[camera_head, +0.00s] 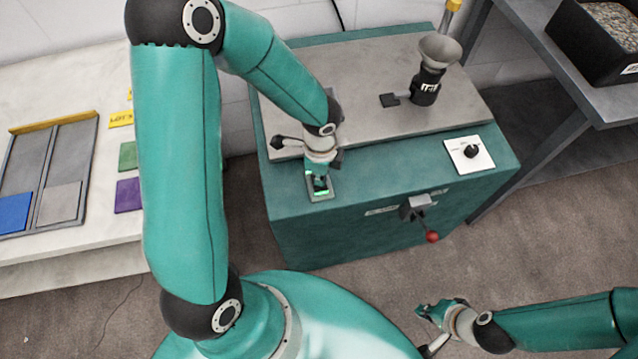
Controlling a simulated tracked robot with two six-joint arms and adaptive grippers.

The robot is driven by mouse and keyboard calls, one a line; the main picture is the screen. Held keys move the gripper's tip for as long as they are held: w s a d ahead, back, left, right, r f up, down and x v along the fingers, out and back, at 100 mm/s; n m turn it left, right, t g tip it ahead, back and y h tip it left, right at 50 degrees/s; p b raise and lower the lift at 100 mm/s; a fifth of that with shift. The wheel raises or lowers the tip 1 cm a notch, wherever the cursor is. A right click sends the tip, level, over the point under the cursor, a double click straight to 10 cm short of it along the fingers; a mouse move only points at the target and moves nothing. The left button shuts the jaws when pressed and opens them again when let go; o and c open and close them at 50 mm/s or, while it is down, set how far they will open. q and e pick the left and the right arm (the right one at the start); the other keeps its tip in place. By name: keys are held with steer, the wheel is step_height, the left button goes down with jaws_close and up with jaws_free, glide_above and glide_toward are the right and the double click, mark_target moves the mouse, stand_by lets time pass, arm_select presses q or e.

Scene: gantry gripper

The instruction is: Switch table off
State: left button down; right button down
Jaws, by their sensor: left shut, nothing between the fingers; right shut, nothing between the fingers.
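The table is a teal cabinet (300,232) with a grey top deck (370,85). A small switch plate (321,195) with a green glow sits on its front left top edge. My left gripper (319,182) is shut and empty, pointing down right at this switch. Its fingers hide most of the switch, and I cannot tell whether they touch it. A white plate with a black knob (471,151) is on the front right edge. A lever with a red ball (432,237) is on the front face. My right gripper (424,310) is shut and empty, low and apart from the cabinet.
A funnel on a black holder (427,85) stands on the deck. A pale bench (60,245) with a divided tray (90,150) and coloured cards is at left. A grey table (560,60) bears a black bin (570,40) at right.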

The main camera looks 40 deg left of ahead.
arm_select(q)
steer(key=shift+f+b, duration=1.05)
steer(key=shift+f, duration=0.05)
stand_by(0.3)
steer(key=shift+r+p, duration=3.1)
steer(key=shift+r, duration=0.5)
